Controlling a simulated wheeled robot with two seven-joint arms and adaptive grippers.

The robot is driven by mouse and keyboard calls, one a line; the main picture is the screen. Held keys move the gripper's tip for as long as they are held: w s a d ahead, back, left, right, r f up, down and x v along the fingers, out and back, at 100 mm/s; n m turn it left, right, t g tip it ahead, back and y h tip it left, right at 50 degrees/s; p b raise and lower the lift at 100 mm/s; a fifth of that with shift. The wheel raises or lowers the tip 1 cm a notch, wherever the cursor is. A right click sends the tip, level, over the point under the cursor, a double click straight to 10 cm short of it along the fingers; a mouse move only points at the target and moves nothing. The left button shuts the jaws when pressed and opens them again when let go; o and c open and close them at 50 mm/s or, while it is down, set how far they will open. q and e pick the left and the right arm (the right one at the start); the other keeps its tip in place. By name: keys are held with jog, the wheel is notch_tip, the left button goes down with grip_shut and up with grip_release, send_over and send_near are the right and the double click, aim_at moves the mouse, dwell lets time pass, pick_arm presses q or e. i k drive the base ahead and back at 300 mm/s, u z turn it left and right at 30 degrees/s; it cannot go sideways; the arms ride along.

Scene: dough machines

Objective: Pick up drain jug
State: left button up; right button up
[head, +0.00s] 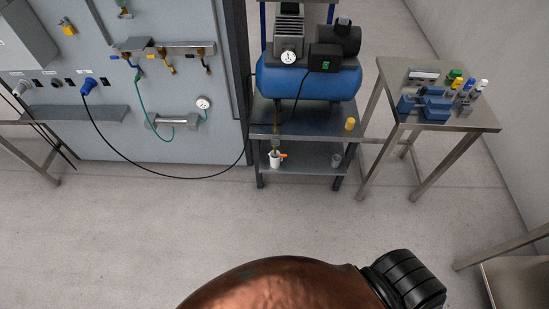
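A small white jug (275,160) stands upright on the lower shelf of the compressor stand, near its left front. It appears to be the drain jug. A small orange part shows at its right rim, and a drain fitting (275,143) hangs just above it. I cannot tell whether the fitting touches the jug. Neither of my grippers is in view.
A blue compressor (308,80) sits on the stand (320,122). A clear cup (337,160) is on the lower shelf and a yellow item (350,124) above. A black hose (175,176) droops left. A tool table (455,118) stands right. Floor in front is clear.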

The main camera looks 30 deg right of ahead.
aim_at(274, 161)
jog(key=u, duration=0.45)
jog(key=k, duration=0.55)
jog(key=u, duration=0.6)
jog(key=i, duration=0.9)
jog(key=z, duration=0.4)
jog(key=i, duration=1.9)
jog(key=z, duration=1.4)
jog(key=i, duration=0.95)
jog(key=z, duration=1.05)
